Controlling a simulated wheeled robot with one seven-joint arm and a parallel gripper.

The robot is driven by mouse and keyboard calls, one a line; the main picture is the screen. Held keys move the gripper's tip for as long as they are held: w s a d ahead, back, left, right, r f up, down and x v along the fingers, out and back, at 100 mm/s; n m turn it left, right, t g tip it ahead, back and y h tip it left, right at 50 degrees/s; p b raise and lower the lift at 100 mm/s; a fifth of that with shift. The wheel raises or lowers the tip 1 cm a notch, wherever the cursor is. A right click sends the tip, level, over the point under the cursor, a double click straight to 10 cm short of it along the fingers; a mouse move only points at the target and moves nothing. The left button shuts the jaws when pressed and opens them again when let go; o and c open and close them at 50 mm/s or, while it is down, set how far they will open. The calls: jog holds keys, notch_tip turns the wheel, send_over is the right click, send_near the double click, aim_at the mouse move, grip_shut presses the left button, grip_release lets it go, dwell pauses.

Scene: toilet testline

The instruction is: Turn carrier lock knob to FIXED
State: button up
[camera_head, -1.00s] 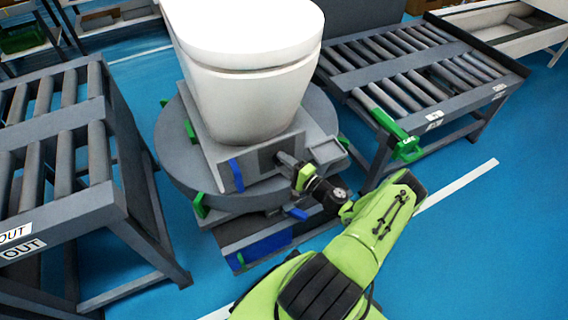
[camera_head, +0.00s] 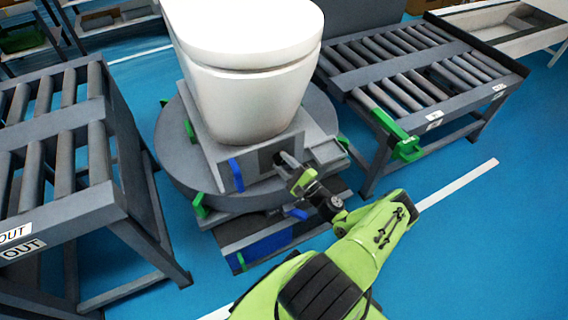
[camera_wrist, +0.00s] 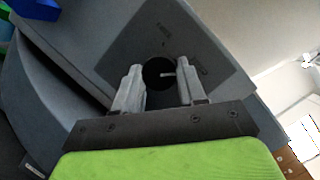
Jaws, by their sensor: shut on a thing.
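The carrier lock knob (camera_wrist: 155,76) is a dark round knob with a pale pointer line, on a dark panel of the grey carrier (camera_head: 216,165). In the wrist view the pointer lies roughly toward the right. Small markings (camera_wrist: 199,66) sit on the panel near it, too blurred to read. My gripper (camera_wrist: 160,70) has one finger on each side of the knob and is shut on it. In the head view my gripper (camera_head: 284,161) reaches the carrier's front face and hides the knob.
A white toilet (camera_head: 248,90) stands on the carrier, above a round turntable (camera_head: 172,150). A blue tab (camera_head: 236,174) is left of my gripper. Roller conveyors stand left (camera_head: 66,150) and right (camera_head: 415,75), the right one with a green lever (camera_head: 407,149).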

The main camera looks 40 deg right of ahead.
jog(key=shift+f, duration=0.1)
jog(key=o, duration=1.1)
jog(key=shift+c, duration=0.2)
jog(key=shift+s, duration=0.1)
jog(key=s+f+p, duration=0.1)
jog(key=s+f, duration=0.1)
jog(key=s, duration=1.3)
jog(key=shift+s+d+f+p, duration=0.2)
jog(key=shift+f+p, duration=0.05)
jog(key=shift+p, duration=0.1)
